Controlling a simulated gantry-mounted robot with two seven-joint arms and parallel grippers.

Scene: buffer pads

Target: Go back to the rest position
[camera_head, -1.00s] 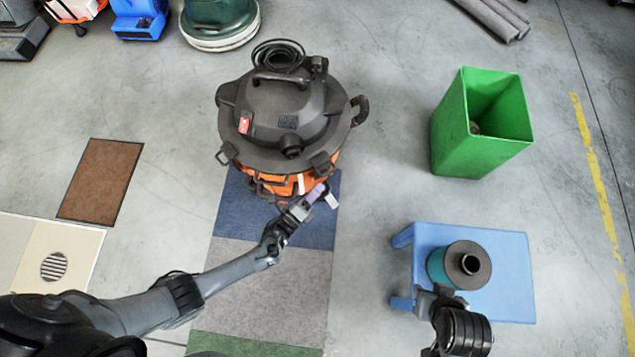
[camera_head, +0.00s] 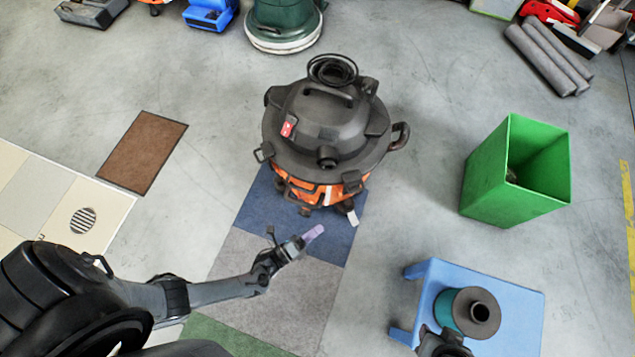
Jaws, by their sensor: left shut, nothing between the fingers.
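My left gripper (camera_head: 312,235) is shut and empty, with pale purple fingertips. It hangs above the blue and grey carpet tiles, just in front of the vacuum and apart from it. My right gripper (camera_head: 445,345) is at the bottom edge, beside a teal cylinder with a black top (camera_head: 470,312). Its fingers are hidden, so its jaw state cannot be told. The orange and black shop vacuum (camera_head: 325,125) stands upright at the far end of the carpet tiles.
The cylinder stands on a blue stool (camera_head: 520,305). A green bin (camera_head: 490,175) is at right. A brown mat (camera_head: 143,152) lies at left. Floor machines (camera_head: 283,25) and grey rolls (camera_head: 548,58) are along the back. Concrete floor between them is clear.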

